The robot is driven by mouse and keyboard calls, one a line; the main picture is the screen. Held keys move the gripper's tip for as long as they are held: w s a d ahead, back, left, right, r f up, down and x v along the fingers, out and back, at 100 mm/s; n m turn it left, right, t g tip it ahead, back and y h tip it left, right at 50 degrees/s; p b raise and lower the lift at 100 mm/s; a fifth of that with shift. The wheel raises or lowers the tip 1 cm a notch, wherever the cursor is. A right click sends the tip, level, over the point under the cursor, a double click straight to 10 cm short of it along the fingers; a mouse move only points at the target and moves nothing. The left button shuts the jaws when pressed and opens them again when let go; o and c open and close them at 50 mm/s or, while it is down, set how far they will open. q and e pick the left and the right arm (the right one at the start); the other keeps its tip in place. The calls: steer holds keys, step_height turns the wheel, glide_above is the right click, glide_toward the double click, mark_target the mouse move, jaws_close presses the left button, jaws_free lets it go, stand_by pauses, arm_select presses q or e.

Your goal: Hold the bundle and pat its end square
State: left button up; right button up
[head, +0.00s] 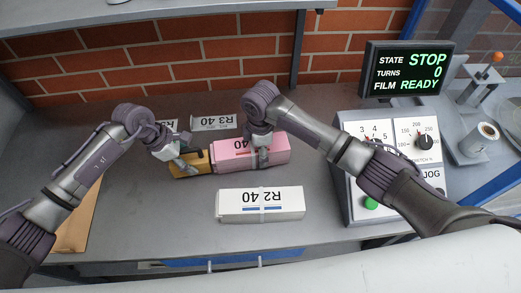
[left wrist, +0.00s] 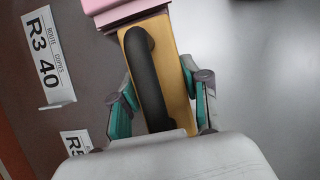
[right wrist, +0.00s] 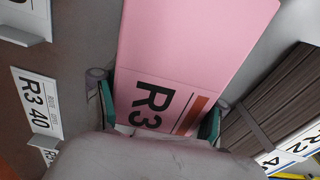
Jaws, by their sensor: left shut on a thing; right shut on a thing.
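The pink-topped bundle (head: 232,148) marked R3 lies on the grey table. My right gripper (head: 262,152) is shut on it from above, its fingers on either side, as the right wrist view (right wrist: 195,50) shows. My left gripper (head: 178,158) is shut on a yellow block (head: 192,168) with a black handle (left wrist: 150,80). The block is at the bundle's left end, in line with it. In the left wrist view the block's far end meets the pink bundle (left wrist: 110,12); I cannot tell whether they touch or a thin gap remains.
A white-topped bundle (head: 260,212) marked R2 40 lies in front of the pink one. Route cards (head: 215,122) stand behind. A control box (head: 350,215) and a screen (head: 408,68) reading STOP are at right. Brown sheets (head: 75,225) lie at left.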

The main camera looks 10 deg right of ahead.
arm_select(q)
steer(key=shift+d, duration=0.95)
steer(key=shift+d, duration=0.25)
arm_select(e)
steer(key=shift+a, duration=0.15)
stand_by(0.4)
arm_select(q)
steer(key=shift+a, duration=0.1)
steer(key=shift+a, duration=1.85)
steer(key=shift+r, duration=0.1)
steer(key=shift+r, duration=3.45)
